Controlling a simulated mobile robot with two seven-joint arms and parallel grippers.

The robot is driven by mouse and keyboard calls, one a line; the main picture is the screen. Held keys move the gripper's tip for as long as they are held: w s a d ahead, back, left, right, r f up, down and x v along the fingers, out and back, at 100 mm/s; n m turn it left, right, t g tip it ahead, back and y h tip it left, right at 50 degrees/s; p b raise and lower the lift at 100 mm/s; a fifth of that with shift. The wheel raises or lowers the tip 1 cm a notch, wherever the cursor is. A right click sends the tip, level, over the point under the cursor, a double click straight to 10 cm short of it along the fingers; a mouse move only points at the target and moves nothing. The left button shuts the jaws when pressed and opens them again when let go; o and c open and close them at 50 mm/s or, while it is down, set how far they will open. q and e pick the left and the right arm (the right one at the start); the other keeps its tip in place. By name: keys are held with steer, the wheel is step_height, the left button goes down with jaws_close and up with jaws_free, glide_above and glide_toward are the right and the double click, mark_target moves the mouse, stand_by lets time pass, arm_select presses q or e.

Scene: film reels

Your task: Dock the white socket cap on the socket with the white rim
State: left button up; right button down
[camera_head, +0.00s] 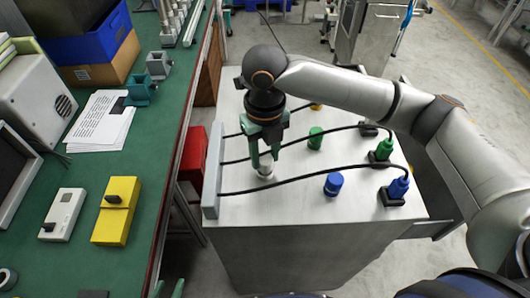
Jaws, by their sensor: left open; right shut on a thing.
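My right gripper (265,158), with green fingers, reaches down over the metal cart top and is shut on the white socket cap (266,173). The cap is mostly hidden between the fingers and sits at or just above the surface; I cannot tell whether it touches. A dark socket block (369,129) stands at the back right, partly behind my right arm. I cannot make out a white rim on any socket. My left gripper (168,289) shows only its green fingertips at the bottom edge, apart and empty.
The cart top (290,215) also carries a green cap (316,138), a blue cap (333,184), a green plug (384,150) and a blue plug (398,187). Black cables arch across from a grey panel (212,172). The green workbench (150,150) lies left; its front area holds a yellow box (115,212).

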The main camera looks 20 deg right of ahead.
steer(key=shift+p, duration=0.6)
stand_by(0.6)
steer(key=shift+p, duration=0.55)
steer(key=shift+f, duration=0.45)
steer(key=c, duration=0.7)
jaws_free()
steer(key=shift+c, duration=0.2)
